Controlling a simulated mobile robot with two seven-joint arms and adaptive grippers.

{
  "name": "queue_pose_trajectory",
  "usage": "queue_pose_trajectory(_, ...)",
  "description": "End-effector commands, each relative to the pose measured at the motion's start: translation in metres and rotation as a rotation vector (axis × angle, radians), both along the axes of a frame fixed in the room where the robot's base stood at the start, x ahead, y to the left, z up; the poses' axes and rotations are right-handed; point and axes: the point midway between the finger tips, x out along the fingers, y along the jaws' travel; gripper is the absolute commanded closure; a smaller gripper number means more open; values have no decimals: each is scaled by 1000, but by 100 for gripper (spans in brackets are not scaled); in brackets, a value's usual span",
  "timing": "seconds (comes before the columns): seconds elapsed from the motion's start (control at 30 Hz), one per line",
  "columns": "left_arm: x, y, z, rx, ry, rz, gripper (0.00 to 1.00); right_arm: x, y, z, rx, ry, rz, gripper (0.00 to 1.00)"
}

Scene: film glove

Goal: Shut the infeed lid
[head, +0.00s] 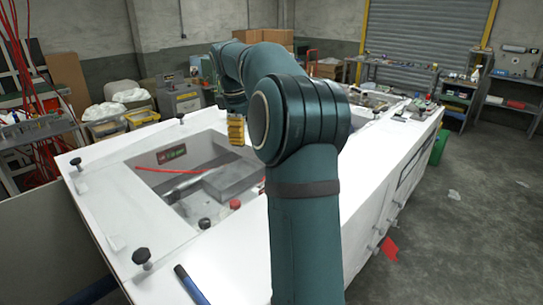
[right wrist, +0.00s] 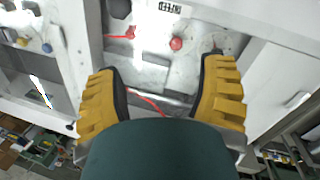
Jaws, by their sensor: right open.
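The white machine (head: 365,195) fills the middle of the head view, with a large rectangular opening in its top. Inside the opening are a grey block (head: 232,180) and a red part (head: 235,204). I cannot tell for certain which panel is the infeed lid. A small label with dark letters (right wrist: 169,7) shows at the top of the right wrist view. My right gripper (right wrist: 163,95) is open and empty above the machine; its yellow fingers stand wide apart. In the head view, the right gripper (head: 236,130) is partly hidden behind my arm. My left gripper is not in view.
Black knobs (head: 141,256) stand around the opening. A red cable (head: 165,170) crosses it. A dark blue bar (head: 190,285) lies at the near edge. Shelves and a workbench (head: 400,70) stand behind. The grey floor (head: 470,230) at right is mostly clear.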

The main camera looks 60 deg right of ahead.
Motion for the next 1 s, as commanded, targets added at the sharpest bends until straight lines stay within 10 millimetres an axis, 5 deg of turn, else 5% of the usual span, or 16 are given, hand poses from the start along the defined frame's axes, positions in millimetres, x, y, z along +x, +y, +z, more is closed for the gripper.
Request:
queue_pose_trajectory(0.6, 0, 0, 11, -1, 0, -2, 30, -42, -73, 23, 171, 31, 850, 30)
queue_pose_trajectory(1.0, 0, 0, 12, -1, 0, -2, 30, -52, -81, 15, 183, 18, 970, 30)
